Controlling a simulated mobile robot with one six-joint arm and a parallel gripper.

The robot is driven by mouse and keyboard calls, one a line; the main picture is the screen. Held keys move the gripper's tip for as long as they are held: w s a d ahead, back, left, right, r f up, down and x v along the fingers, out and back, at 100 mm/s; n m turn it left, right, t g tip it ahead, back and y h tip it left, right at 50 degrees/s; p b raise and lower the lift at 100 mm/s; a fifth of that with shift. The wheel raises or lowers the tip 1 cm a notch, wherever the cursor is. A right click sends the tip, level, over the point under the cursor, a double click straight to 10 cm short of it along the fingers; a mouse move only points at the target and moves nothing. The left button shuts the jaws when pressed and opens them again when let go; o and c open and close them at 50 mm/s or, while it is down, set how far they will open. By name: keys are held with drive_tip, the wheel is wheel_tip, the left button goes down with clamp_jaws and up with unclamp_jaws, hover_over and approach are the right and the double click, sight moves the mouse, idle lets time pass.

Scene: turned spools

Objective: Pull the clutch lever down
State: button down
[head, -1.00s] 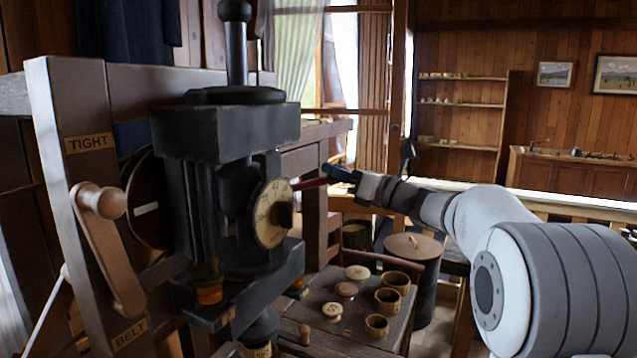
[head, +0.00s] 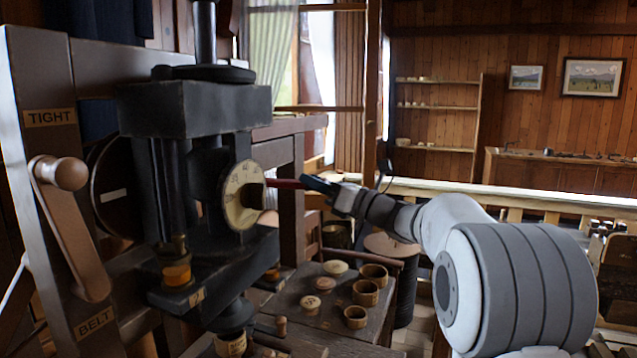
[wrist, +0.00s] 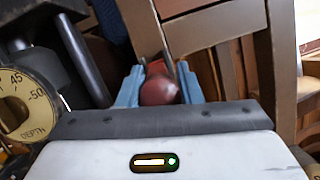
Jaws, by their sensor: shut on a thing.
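The clutch lever (head: 284,183) shows as a dark red bar beside the round dial of the black machine, lying nearly level in the head view. My gripper (head: 318,184) is at its right end. In the wrist view, the lever's rounded red end (wrist: 159,91) sits between the blue fingers of my gripper (wrist: 160,80), which are shut on it. The lever's inner end and pivot are hidden in the head view.
The dial (head: 242,195), marked DEPTH, is just left of the lever. A wooden crank (head: 72,235) stands at far left between TIGHT and BELT labels. Below, a bench (head: 318,322) holds several small wooden cups and discs. A round-topped barrel (head: 392,247) stands behind.

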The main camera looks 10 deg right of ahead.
drive_tip(key=shift+f, duration=0.1)
drive_tip(key=c, duration=1.5)
unclamp_jaws()
drive_tip(key=o, duration=0.4)
drive_tip(key=shift+d, duration=0.2)
drive_tip(key=shift+c, duration=0.2)
drive_tip(key=shift+o, duration=0.5)
drive_tip(key=shift+a, duration=0.1)
drive_tip(key=shift+s, duration=0.1)
drive_tip(key=b+v, duration=0.1)
drive_tip(key=v, duration=0.6)
drive_tip(key=shift+s+d, duration=0.15)
drive_tip(key=shift+d, duration=0.15)
